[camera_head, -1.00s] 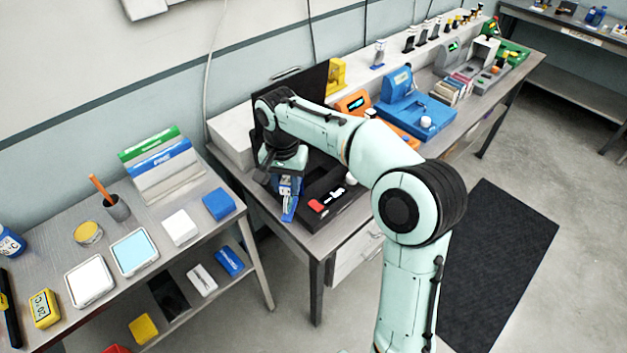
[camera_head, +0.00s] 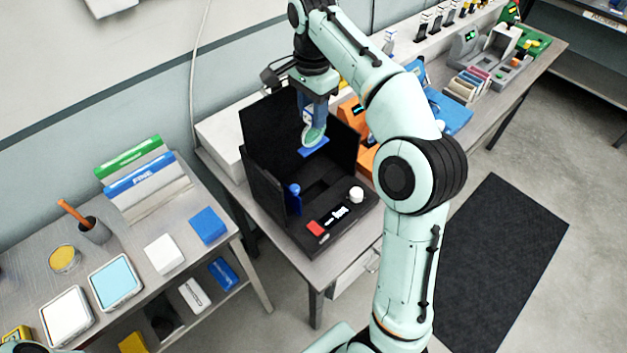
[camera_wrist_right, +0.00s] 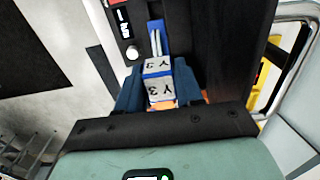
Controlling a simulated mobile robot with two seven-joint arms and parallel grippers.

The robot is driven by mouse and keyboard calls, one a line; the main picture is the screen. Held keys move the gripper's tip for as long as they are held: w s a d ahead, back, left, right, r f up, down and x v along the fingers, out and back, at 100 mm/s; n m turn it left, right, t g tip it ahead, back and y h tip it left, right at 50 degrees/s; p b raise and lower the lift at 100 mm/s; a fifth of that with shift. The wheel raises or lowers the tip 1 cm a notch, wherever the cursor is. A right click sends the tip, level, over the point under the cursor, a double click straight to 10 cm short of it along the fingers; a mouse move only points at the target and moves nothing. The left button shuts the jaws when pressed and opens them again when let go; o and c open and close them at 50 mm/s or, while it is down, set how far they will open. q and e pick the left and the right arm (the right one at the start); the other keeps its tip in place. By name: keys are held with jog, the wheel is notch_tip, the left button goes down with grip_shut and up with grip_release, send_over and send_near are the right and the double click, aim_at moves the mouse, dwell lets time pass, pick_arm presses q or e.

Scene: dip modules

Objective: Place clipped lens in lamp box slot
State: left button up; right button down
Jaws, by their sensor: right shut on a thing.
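In the head view the lens (camera_head: 314,133) is a pale green disc. It hangs upright below my right gripper (camera_head: 313,105), which is shut on its blue clip. In the right wrist view my right gripper (camera_wrist_right: 158,88) has its dark blue fingers on either side of the clip (camera_wrist_right: 157,68), marked "Y 3"; the lens cannot be made out there. The lamp box (camera_head: 268,213) is black, with tall back and side panels. The lens is over its back part, close above a blue piece (camera_head: 313,148); I cannot tell whether they touch. My left gripper is not seen.
The box front has a red button (camera_head: 315,228), a small display and a white knob (camera_head: 356,194). A blue part (camera_head: 295,198) stands by its left panel. Orange and blue devices stand close on the right. A lower table (camera_head: 190,262) with trays is at left.

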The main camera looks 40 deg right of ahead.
aim_at(314, 149)
jog(key=f, duration=0.9)
jog(key=f+b, duration=0.1)
jog(key=f, duration=0.4)
jog(key=shift+s+a, duration=0.1)
jog(key=shift+s, duration=0.2)
pick_arm(q)
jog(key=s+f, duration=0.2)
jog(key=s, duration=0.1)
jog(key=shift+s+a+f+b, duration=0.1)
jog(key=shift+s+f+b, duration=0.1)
jog(key=shift+b, duration=0.2)
pick_arm(e)
notch_tip(314, 149, down, 6)
jog(key=shift+r, duration=0.25)
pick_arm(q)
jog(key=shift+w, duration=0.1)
pick_arm(e)
jog(key=shift+w+f, duration=0.1)
jog(key=shift+w, duration=0.05)
jog(key=shift+f, duration=0.15)
jog(key=c, duration=0.7)
grip_release()
jog(key=shift+c, duration=0.2)
jog(key=shift+r, duration=0.2)
